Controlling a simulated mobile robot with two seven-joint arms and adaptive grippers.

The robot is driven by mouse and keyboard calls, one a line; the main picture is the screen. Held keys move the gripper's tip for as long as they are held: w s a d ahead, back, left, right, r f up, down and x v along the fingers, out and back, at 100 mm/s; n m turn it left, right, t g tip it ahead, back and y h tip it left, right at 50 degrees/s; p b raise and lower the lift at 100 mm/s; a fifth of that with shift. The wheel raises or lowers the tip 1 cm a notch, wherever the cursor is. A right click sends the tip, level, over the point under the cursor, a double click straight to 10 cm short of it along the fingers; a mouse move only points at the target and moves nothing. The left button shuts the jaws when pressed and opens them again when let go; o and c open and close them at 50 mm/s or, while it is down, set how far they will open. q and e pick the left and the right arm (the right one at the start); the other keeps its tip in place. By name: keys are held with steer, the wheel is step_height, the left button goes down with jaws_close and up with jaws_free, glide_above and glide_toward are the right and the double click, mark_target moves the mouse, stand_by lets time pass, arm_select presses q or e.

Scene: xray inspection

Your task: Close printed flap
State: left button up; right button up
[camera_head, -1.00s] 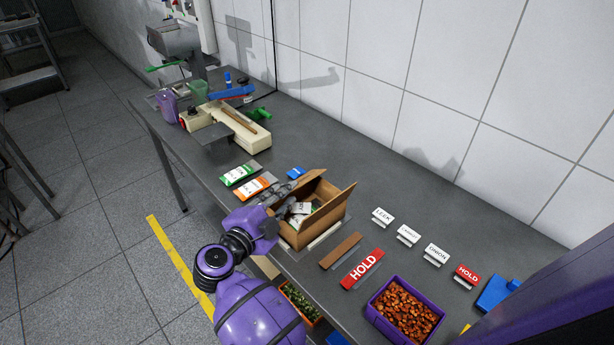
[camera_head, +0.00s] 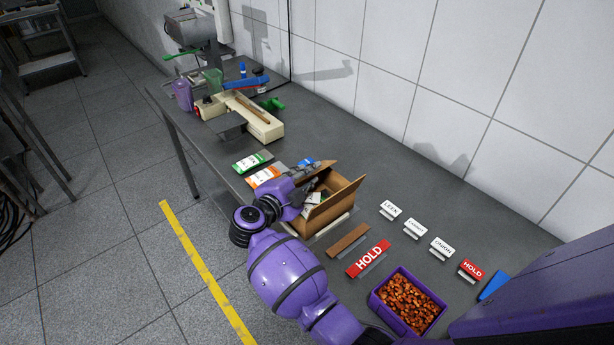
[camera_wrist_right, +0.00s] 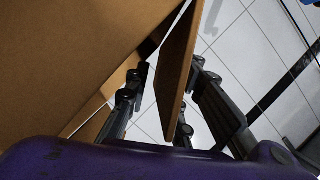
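An open cardboard box (camera_head: 325,217) stands on the grey table with its flaps raised and white printed packets (camera_head: 312,200) inside. My right gripper (camera_head: 306,175) is at the box's left side, near its upper rim, and partly covers that side. In the right wrist view, the fingers of my right gripper (camera_wrist_right: 168,82) stand on either side of a raised cardboard flap (camera_wrist_right: 176,70). A gap shows between the left finger and the flap, so the gripper looks open around it. Print on the flap cannot be made out. My left gripper is not in view.
Green and orange packets (camera_head: 252,162) lie left of the box. A brown strip (camera_head: 348,240), a red HOLD sign (camera_head: 369,258) and a purple bin (camera_head: 442,307) of orange-brown pieces are right of it. Small label stands (camera_head: 415,229) line the back. A beige machine (camera_head: 258,123) stands farther left.

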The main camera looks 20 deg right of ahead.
jaws_close()
steer(key=shift+f, duration=0.1)
steer(key=shift+s+f+m+b, duration=0.15)
steer(key=shift+f+m+b, duration=0.25)
steer(key=shift+f+b, duration=0.1)
steer(key=shift+r, duration=0.3)
jaws_free()
steer(key=shift+d, duration=0.1)
steer(key=v, duration=0.7)
steer(key=shift+s, duration=0.25)
steer(key=shift+f, duration=0.1)
steer(key=shift+c, duration=0.5)
